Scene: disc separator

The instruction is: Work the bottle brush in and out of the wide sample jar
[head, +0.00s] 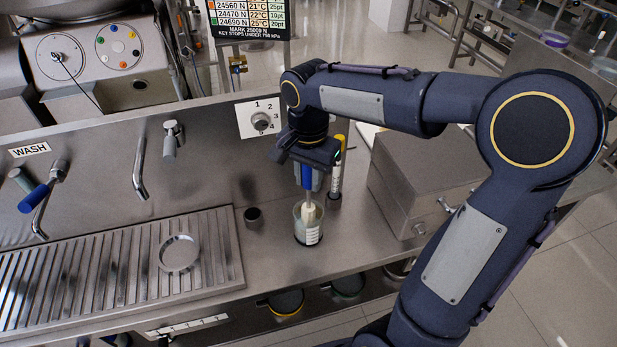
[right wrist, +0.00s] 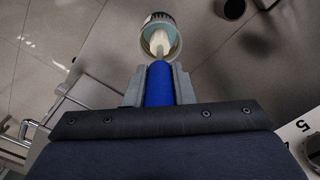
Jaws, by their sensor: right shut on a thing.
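The wide sample jar (head: 308,236) is clear with a white label and stands upright on the steel counter. It also shows in the right wrist view (right wrist: 172,21). My right gripper (head: 307,184) is above the jar, shut on the blue handle of the bottle brush (head: 307,176). The brush points down, and its cream-white head (head: 308,213) is at the jar's mouth, its lower end seeming to be inside. In the right wrist view the blue handle (right wrist: 159,84) sits between the fingers and the brush head overlaps the jar opening. My left gripper is not in view.
A ribbed drain tray (head: 110,265) with a round dish (head: 179,253) lies left. A small dark cup (head: 253,215) stands left of the jar. A yellow-topped tube (head: 338,170) stands close behind the gripper. A steel box (head: 425,180) is at right. The counter's front edge is near the jar.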

